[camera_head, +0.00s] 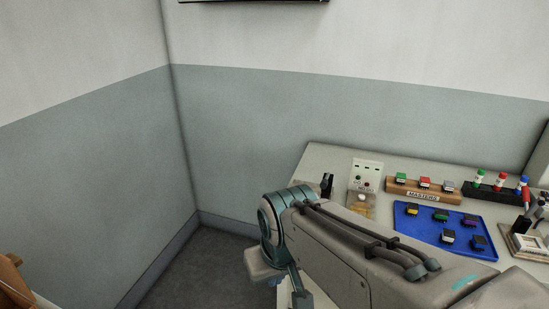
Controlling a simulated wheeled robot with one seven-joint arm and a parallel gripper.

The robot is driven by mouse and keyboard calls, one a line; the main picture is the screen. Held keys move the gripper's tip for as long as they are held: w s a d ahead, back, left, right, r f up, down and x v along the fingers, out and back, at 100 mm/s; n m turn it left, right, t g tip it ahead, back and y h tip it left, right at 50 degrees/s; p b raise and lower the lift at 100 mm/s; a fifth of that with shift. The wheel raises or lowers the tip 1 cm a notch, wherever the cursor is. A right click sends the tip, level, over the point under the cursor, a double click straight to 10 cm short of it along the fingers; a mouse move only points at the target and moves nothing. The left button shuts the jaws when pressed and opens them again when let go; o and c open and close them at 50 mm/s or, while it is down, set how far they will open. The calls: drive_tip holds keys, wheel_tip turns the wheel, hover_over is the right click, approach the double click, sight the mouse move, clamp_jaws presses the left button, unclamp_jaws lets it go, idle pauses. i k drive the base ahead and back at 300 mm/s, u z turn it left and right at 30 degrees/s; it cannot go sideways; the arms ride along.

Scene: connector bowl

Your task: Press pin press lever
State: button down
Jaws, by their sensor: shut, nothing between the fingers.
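A small bench device (525,243) with a pale base and dark upright parts stands at the right edge, cut off by the frame. It may be the pin press; I cannot make out its lever clearly. My arm reaches in from the lower right and bends at a teal joint left of the table. I cannot make out my gripper or its fingers; the end of the arm is hidden behind or below the links. A dark upright object (327,185) shows just behind my arm at the table's left end, and I cannot tell what it is.
A blue tray (404,224) holds several coloured connectors. Behind it are a wooden rack (395,192) labelled MASTERS and a black rack (488,196) with coloured caps. A pale panel box (366,172) stands left of them. The table (330,156) meets the grey wall.

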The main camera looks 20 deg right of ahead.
sight(324, 184)
drive_tip(key=i, duration=0.65)
drive_tip(key=z, duration=0.8)
drive_tip(key=i, duration=0.5)
drive_tip(key=z, duration=0.55)
